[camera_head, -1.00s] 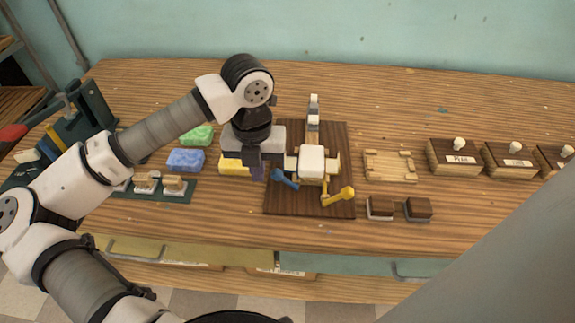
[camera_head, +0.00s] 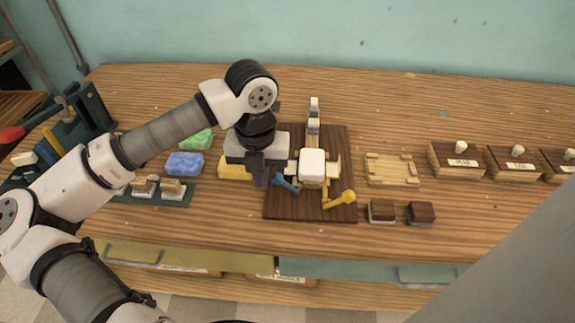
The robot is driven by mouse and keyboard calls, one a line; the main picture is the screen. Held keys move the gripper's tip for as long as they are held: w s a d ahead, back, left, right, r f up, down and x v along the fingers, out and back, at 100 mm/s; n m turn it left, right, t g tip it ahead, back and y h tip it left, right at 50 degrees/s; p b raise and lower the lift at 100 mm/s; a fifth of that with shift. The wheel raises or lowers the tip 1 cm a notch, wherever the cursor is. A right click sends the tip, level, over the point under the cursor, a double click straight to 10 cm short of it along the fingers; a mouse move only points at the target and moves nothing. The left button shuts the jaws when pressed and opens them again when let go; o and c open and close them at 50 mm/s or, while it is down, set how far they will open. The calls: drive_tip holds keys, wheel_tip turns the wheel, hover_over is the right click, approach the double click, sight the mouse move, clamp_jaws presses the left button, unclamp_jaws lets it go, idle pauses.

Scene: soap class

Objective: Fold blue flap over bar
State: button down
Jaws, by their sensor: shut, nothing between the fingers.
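A white bar (camera_head: 312,163) sits on a dark wooden board (camera_head: 306,211) in the middle of the bench. The blue flap (camera_head: 286,183) sticks out to the lower left of the bar and does not lie over it. A yellow flap (camera_head: 341,199) sticks out to the lower right. My gripper (camera_head: 261,182) points down just left of the blue flap, its fingers shut and empty. I cannot tell whether the fingertips touch the flap. My wrist hides part of the board's left side.
Blue (camera_head: 185,164), green (camera_head: 196,140) and yellow (camera_head: 234,167) blocks lie left of the board. A pale wooden frame (camera_head: 393,170) and two dark-topped blocks (camera_head: 381,210) are to the right. Labelled wooden boxes (camera_head: 456,161) stand farther right. The bench behind the board is clear.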

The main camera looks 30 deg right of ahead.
drive_tip(key=shift+s+d, duration=0.2)
drive_tip(key=shift+d, duration=0.05)
